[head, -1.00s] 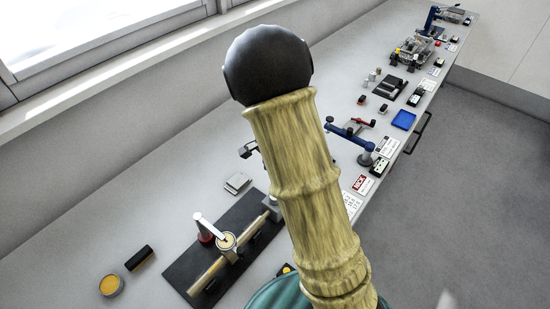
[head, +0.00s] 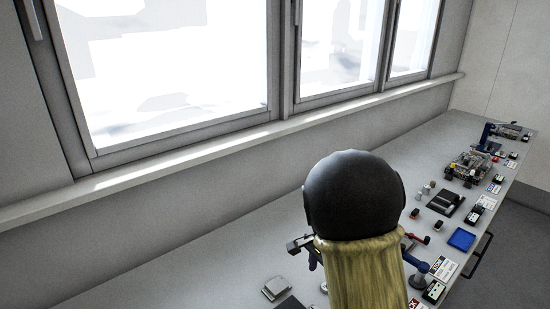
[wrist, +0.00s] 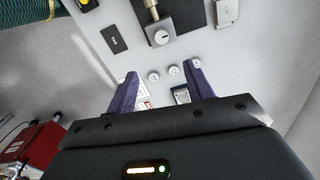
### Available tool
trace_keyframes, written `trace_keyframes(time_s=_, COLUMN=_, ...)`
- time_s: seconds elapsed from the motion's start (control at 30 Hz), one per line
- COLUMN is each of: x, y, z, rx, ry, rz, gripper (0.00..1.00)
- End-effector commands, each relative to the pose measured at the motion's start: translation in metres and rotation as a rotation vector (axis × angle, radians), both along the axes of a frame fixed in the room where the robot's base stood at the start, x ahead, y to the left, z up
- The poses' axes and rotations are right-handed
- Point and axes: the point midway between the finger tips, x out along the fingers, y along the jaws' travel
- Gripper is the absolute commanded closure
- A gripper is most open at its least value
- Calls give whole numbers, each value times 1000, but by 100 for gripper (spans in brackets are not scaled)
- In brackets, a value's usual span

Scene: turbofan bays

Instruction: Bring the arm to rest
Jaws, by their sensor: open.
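My arm rises in the head view as a wood-textured link with a black rounded joint on top, and it hides part of the bench. My gripper (wrist: 160,88) shows in the wrist view with its two dark purple fingers spread apart and nothing between them. It is over the pale bench top (wrist: 212,50). In the head view I cannot make out the gripper clearly; a dark piece just left of the arm is partly hidden.
The long bench (head: 195,258) runs under the windows. A blue tray (head: 461,240), a black block (head: 446,203) and other fixtures stand along its right part. In the wrist view several small round pieces (wrist: 173,70) lie near the fingers, and a red cabinet (wrist: 35,145) stands lower left.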

Motion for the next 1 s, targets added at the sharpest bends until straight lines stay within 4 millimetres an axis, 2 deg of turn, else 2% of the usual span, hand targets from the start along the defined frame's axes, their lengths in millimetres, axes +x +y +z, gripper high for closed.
trace_keyframes(time_s=0.17, x=-38, y=-5, z=6, rx=12, ry=-43, rz=247, gripper=48)
trace_keyframes(time_s=0.4, x=-109, y=-2, z=16, rx=-59, ry=-161, rz=801, gripper=48)
trace_keyframes(time_s=0.5, x=-129, y=0, z=17, rx=-103, ry=-190, rz=971, gripper=48)
trace_keyframes(time_s=0.63, x=-138, y=1, z=17, rx=-131, ry=-203, rz=1066, gripper=48)
trace_keyframes(time_s=1.0, x=-138, y=2, z=17, rx=-131, ry=-203, rz=1068, gripper=48)
